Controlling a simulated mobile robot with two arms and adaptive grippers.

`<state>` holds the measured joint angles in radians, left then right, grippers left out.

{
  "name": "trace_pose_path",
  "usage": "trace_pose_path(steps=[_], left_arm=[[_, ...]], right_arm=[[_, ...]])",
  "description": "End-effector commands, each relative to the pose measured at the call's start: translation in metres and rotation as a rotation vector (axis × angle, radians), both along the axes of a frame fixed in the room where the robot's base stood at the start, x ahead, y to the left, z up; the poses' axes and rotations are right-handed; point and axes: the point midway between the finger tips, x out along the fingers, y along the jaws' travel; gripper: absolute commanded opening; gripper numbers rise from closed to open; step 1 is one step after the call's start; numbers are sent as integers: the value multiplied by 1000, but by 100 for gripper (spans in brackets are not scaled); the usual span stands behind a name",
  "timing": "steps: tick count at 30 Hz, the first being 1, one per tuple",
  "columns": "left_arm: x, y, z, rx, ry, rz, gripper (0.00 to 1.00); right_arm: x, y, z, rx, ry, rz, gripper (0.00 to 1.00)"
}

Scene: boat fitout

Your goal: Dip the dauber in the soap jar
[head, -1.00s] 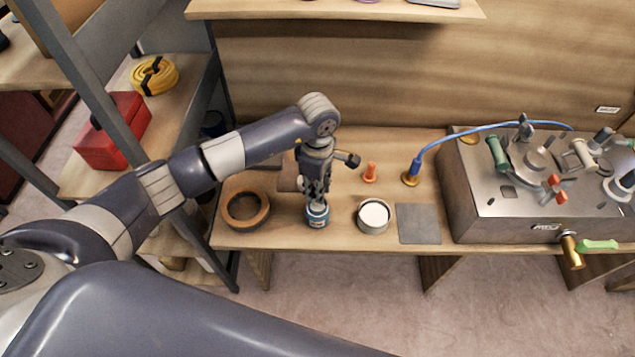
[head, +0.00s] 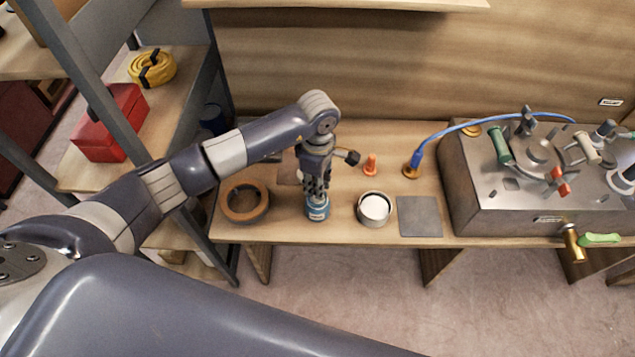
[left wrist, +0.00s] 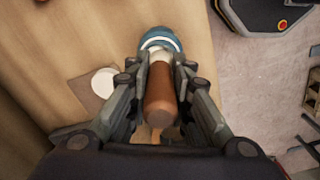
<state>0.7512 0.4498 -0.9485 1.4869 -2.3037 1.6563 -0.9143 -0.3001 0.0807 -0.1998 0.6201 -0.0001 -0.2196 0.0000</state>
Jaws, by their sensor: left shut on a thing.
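My left gripper (head: 318,190) points down over the blue-labelled jar (head: 318,212), apparently the soap jar, near the front of the bench. In the left wrist view its fingers (left wrist: 165,82) are shut on the brown handle of the dauber (left wrist: 161,98). The blue jar (left wrist: 160,37) shows beyond the handle, in line with it, with a pale ring at its mouth. The dauber's far end is hidden, so I cannot tell how deep it sits in the jar. My right gripper is not in view.
A round tin with white contents (head: 374,209) and a grey square plate (head: 420,216) are to the right. Behind stand an orange cone-like piece (head: 370,166) and a blue hose (head: 440,137). A metal unit (head: 500,222) fills the right.

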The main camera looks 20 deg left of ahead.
Motion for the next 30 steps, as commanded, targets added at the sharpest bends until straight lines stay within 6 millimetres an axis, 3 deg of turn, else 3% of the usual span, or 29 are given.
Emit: trace_pose_path(steps=[30], left_arm=[[0, 0, -9, 0, 0, 0, 0]], right_arm=[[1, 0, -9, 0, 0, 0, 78]])
